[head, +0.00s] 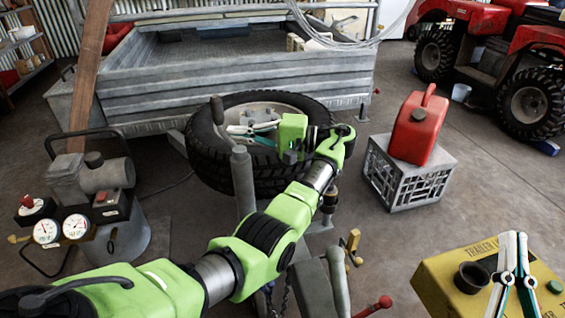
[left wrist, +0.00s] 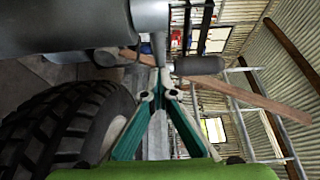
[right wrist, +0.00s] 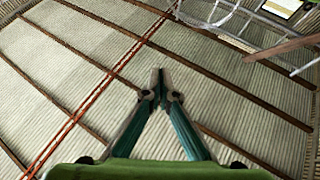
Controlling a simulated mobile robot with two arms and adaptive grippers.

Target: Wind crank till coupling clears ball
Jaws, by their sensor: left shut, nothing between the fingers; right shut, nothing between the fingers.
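The crank has a dark upright grip (head: 217,108) at the top of a grey jack post (head: 243,180), in front of the trailer's spare tyre. My left gripper (head: 230,130) is shut and empty, its tips close beside the crank. In the left wrist view the tips (left wrist: 160,82) are just below a grey metal stem, with a dark grip (left wrist: 200,65) to their right; I cannot tell if they touch. My right gripper (head: 515,240) is shut and empty, pointing up above the yellow box. I cannot make out the coupling or ball; my left arm covers part of the drawbar area.
A yellow box (head: 440,283) stands at the lower right. A red fuel can (head: 418,125) sits on a grey crate (head: 405,181). A compressor with gauges (head: 85,185) stands at the left. The trailer (head: 240,80) is behind the spare tyre (head: 205,155). Floor right of the crate is clear.

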